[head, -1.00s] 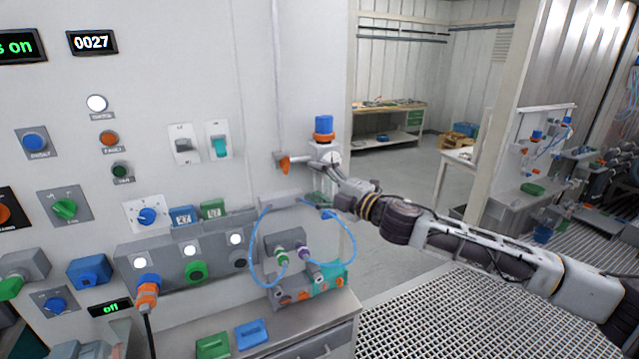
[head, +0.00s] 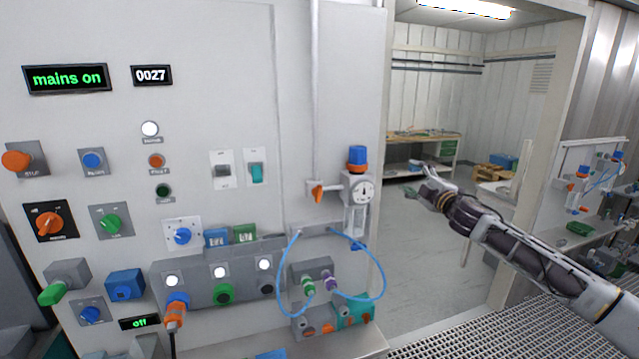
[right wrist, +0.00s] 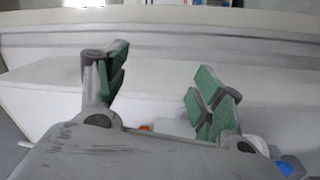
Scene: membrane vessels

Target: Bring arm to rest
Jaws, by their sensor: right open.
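My right arm comes in from the right in the head view. Its gripper (head: 418,181) is open and empty, in free air to the right of the wall-mounted gauge unit (head: 361,190) with its blue and orange knob. In the right wrist view the two green-padded fingers (right wrist: 160,92) stand wide apart with nothing between them. A pale panel surface (right wrist: 200,60) lies beyond them. My left gripper is not in view.
The grey control panel (head: 120,115) holds several knobs, switches and lamps. Blue tubing (head: 381,268) loops out below the gauge. A doorway opens onto a workbench (head: 440,148). Another equipment bench (head: 565,241) stands at right. Floor between is clear.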

